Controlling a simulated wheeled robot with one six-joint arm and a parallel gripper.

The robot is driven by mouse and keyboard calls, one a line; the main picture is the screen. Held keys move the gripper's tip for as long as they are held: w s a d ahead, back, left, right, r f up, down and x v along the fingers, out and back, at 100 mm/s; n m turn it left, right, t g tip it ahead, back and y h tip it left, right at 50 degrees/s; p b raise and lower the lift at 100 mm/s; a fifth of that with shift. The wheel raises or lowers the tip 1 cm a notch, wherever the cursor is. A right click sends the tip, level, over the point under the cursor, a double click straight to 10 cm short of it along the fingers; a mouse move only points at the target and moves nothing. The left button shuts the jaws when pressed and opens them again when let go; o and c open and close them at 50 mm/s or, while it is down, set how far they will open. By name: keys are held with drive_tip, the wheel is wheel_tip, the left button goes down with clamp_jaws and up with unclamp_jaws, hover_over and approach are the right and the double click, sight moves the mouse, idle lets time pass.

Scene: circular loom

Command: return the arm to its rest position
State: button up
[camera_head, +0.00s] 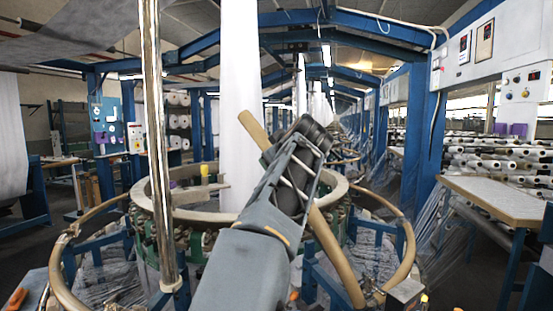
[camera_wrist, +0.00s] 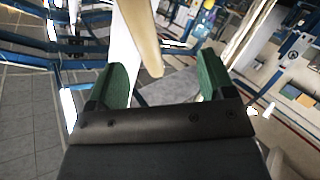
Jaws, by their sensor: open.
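My arm (camera_head: 262,230) rises from the bottom middle of the head view, tilted up and to the right. Its dark end with my gripper is in front of the loom, but the fingertips cannot be made out there. In the wrist view my gripper (camera_wrist: 163,85) is open, with two green finger pads wide apart and nothing held between them. A tan bar (camera_wrist: 140,38) shows beyond the fingers, above the gap. In the head view a tan bar (camera_head: 335,258) slants past the arm's end, partly hidden by it; I cannot tell whether they touch.
The circular loom ring (camera_head: 160,212) surrounds the white fabric column (camera_head: 238,80) behind my arm. A metal pole (camera_head: 158,140) stands close on the left. A blue post (camera_head: 430,150), a control panel (camera_head: 478,50) and a table (camera_head: 495,200) are on the right.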

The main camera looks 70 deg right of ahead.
idle(0.6)
wheel_tip(320, 180, down, 12)
drive_tip(key=f+m+g+y, duration=0.1)
drive_tip(key=m+g+y, duration=0.15)
drive_tip(key=m, duration=0.35)
drive_tip(key=w+a+f+g+y, duration=0.1)
drive_tip(key=w+a+f+y, duration=0.4)
drive_tip(key=w+a+f, duration=0.85)
drive_tip(key=a+f+n+y, duration=0.1)
drive_tip(key=a+f+n, duration=0.2)
drive_tip(key=a, duration=0.7)
drive_tip(key=w+a+f+n+y, duration=0.1)
drive_tip(key=a+f+n, duration=0.3)
drive_tip(key=a, duration=0.7)
drive_tip(key=a+f+n+g+y, duration=0.1)
drive_tip(key=a+f, duration=0.4)
drive_tip(key=a, duration=0.5)
drive_tip(key=n+y, duration=0.1)
drive_tip(key=n, duration=0.1)
drive_tip(key=shift+w+a+n, duration=0.2)
drive_tip(key=shift+a+n, duration=0.1)
drive_tip(key=shift+a, duration=0.05)
drive_tip(key=shift+f, duration=0.1)
